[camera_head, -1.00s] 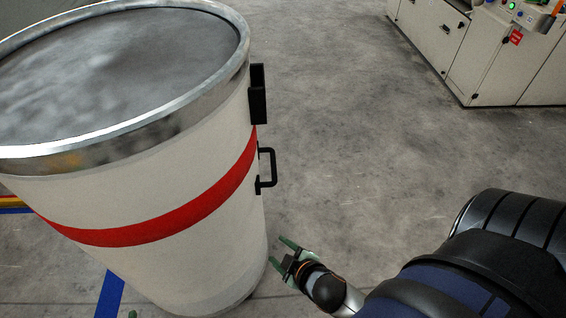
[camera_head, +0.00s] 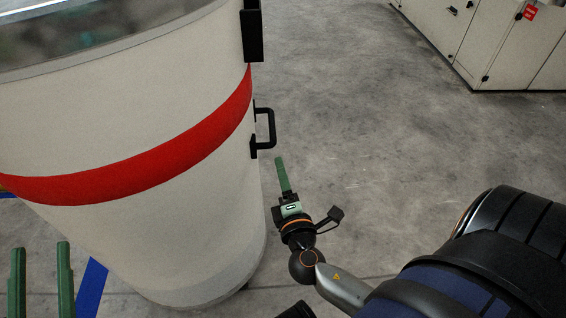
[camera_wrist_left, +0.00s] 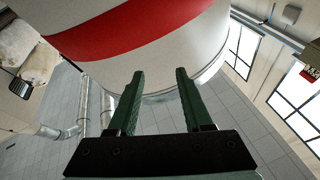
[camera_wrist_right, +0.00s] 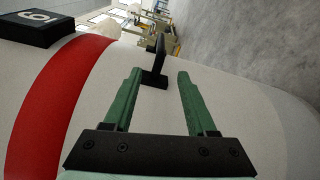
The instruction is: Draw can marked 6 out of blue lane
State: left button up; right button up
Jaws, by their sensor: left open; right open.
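A large white can (camera_head: 130,235) with a red band and metal rim fills the left of the head view. A black handle (camera_head: 267,128) sticks out from its right side, below a black block (camera_head: 251,30). In the right wrist view the block (camera_wrist_right: 38,28) bears a tilted 6, and the handle (camera_wrist_right: 156,65) stands near the fingertips. My right gripper (camera_head: 281,178) is open and empty, just below the handle. My left gripper (camera_head: 40,270) is open and empty in front of the can's lower left; the can (camera_wrist_left: 165,62) lies ahead of its fingers in the left wrist view.
Blue floor tape (camera_head: 92,288) runs beside the can's base at lower left. A pale machine cabinet (camera_head: 490,45) with a red tag stands at the upper right. The grey floor (camera_head: 350,110) between can and cabinet is clear.

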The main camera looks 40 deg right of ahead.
aim_at(275, 146)
jog(key=x, duration=1.1)
jog(key=shift+w+d, duration=0.1)
jog(key=shift+w, duration=0.15)
pick_arm(q)
jog(key=shift+s+r+h, duration=0.2)
jog(key=shift+r+h, duration=0.1)
jog(key=shift+r, duration=0.15)
pick_arm(e)
jog(key=shift+w+d, duration=0.25)
jog(key=shift+w, duration=0.2)
jog(key=shift+c, duration=0.3)
jog(key=shift+f, duration=0.1)
grip_shut()
